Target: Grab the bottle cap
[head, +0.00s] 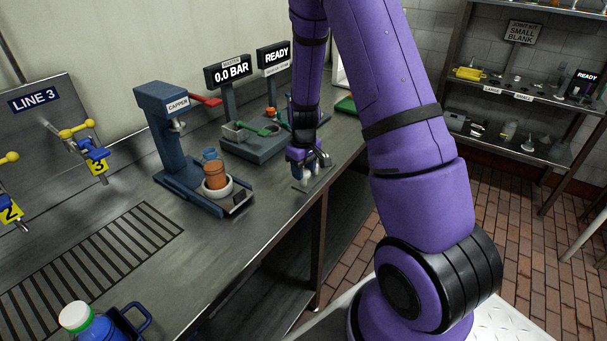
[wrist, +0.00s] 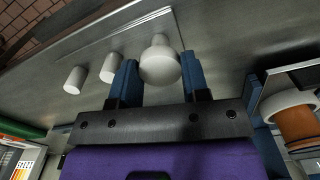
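My gripper (head: 308,158) reaches down over the counter, past the capper. In the wrist view its two blue fingers (wrist: 160,80) stand apart, one on each side of a white rounded piece (wrist: 160,62) that looks like a stopper or cap. Its sides look flush with the fingers, but I cannot tell whether they touch it. Two small white cylinders (wrist: 73,80) (wrist: 112,67) stand left of the fingers. A blue bottle with a white and green cap (head: 75,316) stands at the lower left of the head view. I cannot tell which piece is the bottle cap.
The blue capper (head: 165,110) holds an orange container in a white cup (head: 216,195), which shows at the wrist view's right edge (wrist: 297,122). A green-handled station (head: 255,135) stands behind. The counter's front edge is close to my gripper.

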